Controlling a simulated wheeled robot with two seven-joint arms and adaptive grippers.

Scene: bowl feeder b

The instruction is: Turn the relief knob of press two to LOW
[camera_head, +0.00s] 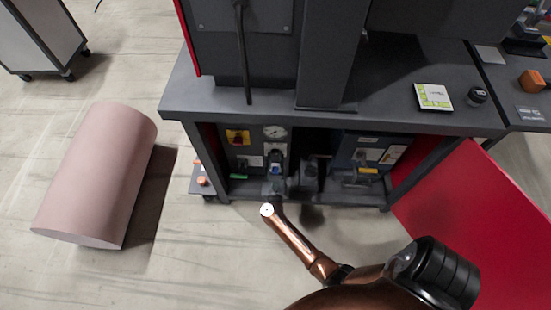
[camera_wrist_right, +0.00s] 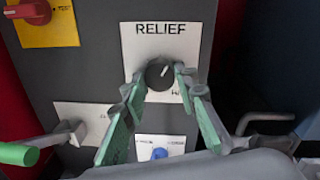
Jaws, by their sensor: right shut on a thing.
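The relief knob (camera_wrist_right: 159,73) is round and black, on a white plate (camera_wrist_right: 187,45) marked RELIEF in the right wrist view. Its white pointer mark leans to the upper right. Lettering below the knob is partly hidden by a finger, so I cannot read it fully. My right gripper (camera_wrist_right: 160,80) is shut on the knob, with one finger on each side. In the head view my right gripper (camera_head: 277,184) reaches the control panel under the press table (camera_head: 330,118), small and dark there. My left gripper is out of view.
A blue knob (camera_wrist_right: 160,153) sits below. A red switch (camera_wrist_right: 28,11) on a yellow plate is at upper left, and a green-ended lever (camera_wrist_right: 18,154) at lower left. An open red panel (camera_head: 480,210) stands at right; a pink cylinder (camera_head: 100,175) lies at left.

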